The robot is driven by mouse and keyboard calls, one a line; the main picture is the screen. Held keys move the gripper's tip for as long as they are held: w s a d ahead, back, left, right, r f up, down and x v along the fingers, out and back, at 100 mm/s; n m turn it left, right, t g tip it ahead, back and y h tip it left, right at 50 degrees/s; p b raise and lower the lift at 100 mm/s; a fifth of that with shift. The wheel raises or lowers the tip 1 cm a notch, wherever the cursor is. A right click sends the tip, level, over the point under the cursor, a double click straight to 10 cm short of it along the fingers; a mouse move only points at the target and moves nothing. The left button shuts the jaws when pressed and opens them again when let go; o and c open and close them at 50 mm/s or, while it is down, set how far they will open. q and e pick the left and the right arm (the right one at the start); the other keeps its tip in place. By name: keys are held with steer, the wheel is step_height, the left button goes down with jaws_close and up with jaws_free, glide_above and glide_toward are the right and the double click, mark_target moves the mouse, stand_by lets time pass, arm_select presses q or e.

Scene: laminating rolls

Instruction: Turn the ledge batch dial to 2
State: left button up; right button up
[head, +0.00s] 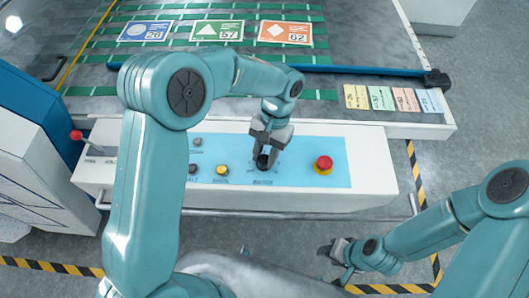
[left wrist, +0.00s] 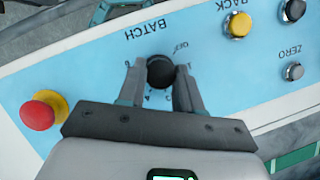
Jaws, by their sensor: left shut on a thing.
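The batch dial (left wrist: 160,72) is a round black knob on the pale blue panel, with BATCH printed beside it, upside down in the left wrist view. OFF and small digits stand around it, partly covered by my fingers. My left gripper (left wrist: 159,85) is shut on the knob, one finger on each side. I cannot make out which mark the dial points to. In the head view my left gripper (head: 266,150) comes down from above onto the panel and mostly hides the dial. My right gripper (head: 335,262) is empty, its fingers apart, low over the floor.
A red stop button (head: 323,164) on a yellow base sits right of the dial. A yellow button (head: 222,170) and small dark knobs are to its left. A red-topped lever (head: 76,135) stands at the far left. A rail (head: 300,215) runs along the ledge front.

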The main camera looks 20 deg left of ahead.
arm_select(q)
steer(key=m+y, duration=0.1)
steer(key=m, duration=0.1)
steer(key=m+t, duration=0.1)
steer(key=m, duration=0.2)
steer(key=shift+d+r+m+y, duration=0.1)
steer(key=shift+d+m+y, duration=0.05)
steer(key=shift+m+y, duration=0.2)
stand_by(0.5)
steer(key=o, duration=1)
steer(key=shift+s, duration=0.1)
steer(key=shift+w+d+r, duration=0.1)
steer(key=shift+w+r, duration=0.1)
steer(key=shift+r, duration=0.15)
steer(key=v, duration=1.5)
steer(key=shift+d+r, duration=0.2)
steer(key=shift+r, duration=0.05)
